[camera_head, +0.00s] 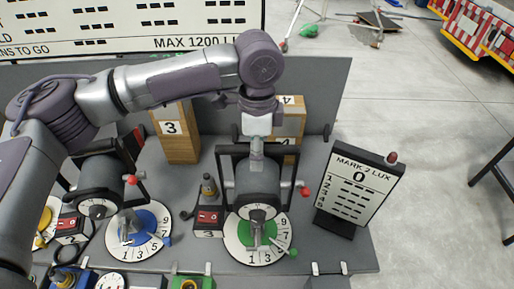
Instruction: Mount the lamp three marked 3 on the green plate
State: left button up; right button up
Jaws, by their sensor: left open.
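A round dial with a green plate (268,231) at its centre and numbers on its white rim lies at the front middle of the grey table. A dark grey cylindrical lamp (257,184) in a black U-shaped frame is just behind and above the green plate; I cannot tell whether it is fixed there. I see no clear 3 on the lamp itself. A small box with a red switch (209,218) and a 3 label stands to its left. My left gripper (257,158) is open, pointing down at the lamp's top; contact is unclear. My right gripper is out of view.
A wooden block marked 3 (180,148) and one marked 4 (297,124) stand at the back. A second lamp (98,174) and a blue plate (150,219) are at left. A display board (356,187) reading 0 stands close on the right.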

pick_arm(q)
notch_tip(320, 180, up, 12)
jog(key=shift+r, duration=0.15)
jog(key=shift+w, duration=0.15)
dwell(0.5)
